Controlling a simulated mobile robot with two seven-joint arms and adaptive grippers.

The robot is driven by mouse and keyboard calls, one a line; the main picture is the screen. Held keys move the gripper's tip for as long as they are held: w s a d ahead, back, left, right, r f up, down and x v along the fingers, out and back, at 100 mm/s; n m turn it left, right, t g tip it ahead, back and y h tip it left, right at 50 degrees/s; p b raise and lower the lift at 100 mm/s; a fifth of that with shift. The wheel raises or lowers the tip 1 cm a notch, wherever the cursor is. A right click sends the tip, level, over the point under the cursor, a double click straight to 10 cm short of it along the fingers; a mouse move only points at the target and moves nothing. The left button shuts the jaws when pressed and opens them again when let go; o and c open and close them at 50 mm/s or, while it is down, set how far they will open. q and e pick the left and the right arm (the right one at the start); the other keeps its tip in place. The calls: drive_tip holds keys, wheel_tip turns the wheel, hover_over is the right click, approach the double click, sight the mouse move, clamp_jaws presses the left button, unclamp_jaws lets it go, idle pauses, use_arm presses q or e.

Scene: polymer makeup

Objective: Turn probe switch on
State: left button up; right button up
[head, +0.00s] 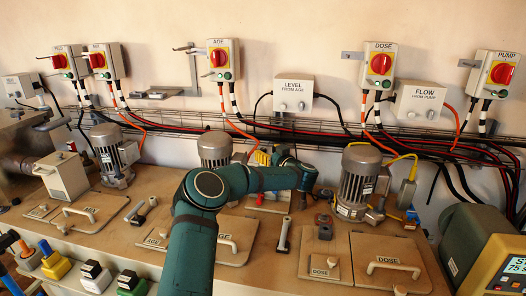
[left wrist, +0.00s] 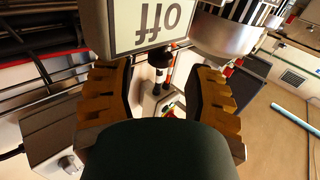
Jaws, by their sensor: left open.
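My left gripper (head: 262,157) reaches to the back of the bench, with its yellow-brown fingers partly hidden by my own arm. In the left wrist view my left gripper (left wrist: 162,80) is open, with a finger on each side and nothing held. A pale plate reading "off" (left wrist: 148,27), upside down, is close beyond the fingertips. A small pale box with red and green spots (left wrist: 160,104) shows through the gap between the fingers, apart from them. No label in view says "probe", so I cannot tell which switch that is. My right gripper is not in view.
Red rotary switches, including DOSE (head: 380,64), line the wall above a cable tray. A metal motor (left wrist: 224,36) is close to the right finger.

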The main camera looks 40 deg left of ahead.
sight(264, 149)
use_arm(q)
drive_tip(key=shift+x, duration=1.55)
clamp_jaws()
